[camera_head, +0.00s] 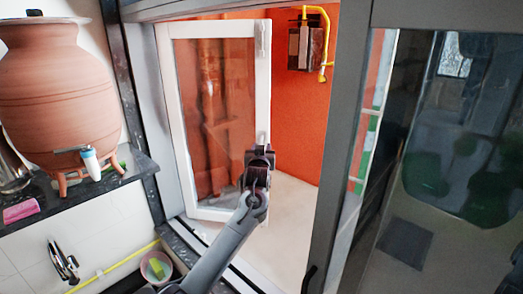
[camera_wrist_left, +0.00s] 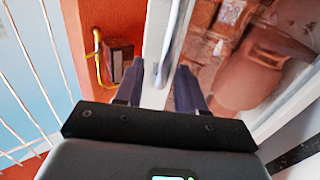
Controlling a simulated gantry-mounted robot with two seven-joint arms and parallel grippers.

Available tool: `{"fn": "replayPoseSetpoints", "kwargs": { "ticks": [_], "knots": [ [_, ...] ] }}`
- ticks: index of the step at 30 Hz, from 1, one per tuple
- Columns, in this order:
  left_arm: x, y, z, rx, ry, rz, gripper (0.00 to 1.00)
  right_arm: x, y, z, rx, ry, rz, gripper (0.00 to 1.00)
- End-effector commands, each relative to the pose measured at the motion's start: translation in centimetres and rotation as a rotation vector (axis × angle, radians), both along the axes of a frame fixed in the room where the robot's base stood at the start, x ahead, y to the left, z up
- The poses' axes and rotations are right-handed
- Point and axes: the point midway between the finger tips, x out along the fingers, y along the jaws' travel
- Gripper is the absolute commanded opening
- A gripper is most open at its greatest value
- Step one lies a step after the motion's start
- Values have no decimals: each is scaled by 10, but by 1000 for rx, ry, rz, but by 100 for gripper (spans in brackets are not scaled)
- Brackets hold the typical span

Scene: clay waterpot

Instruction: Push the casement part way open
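The white-framed casement (camera_head: 216,120) with its glass pane stands swung outward from the dark window frame, its free edge to the right. My left gripper (camera_head: 258,158) is at the lower part of that free edge. In the left wrist view my left gripper (camera_wrist_left: 160,85) has its two dark fingers apart, with the casement's white edge (camera_wrist_left: 155,45) between them. I cannot tell whether either finger touches it. My right gripper does not show.
A large clay waterpot (camera_head: 55,85) stands on the dark counter (camera_head: 85,190) at the left, with a small tap at its base. A steel faucet (camera_head: 62,262) is below. A dark window post (camera_head: 343,130) stands right of the opening. A yellow pipe and box (camera_head: 306,45) are on the orange wall outside.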

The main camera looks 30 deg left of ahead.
Motion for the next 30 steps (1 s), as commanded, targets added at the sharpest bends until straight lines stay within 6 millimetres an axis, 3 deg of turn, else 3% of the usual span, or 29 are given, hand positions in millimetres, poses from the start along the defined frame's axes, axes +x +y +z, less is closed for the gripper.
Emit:
{"fn": "replayPoseSetpoints", "kwargs": {
  "ticks": [14, 30],
  "knots": [
    [-13, -6, -2, -1, 0, 3, 39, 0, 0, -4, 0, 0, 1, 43],
    [-77, -44, -2, 0, -1, 0, 39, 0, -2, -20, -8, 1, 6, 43]
  ]
}}
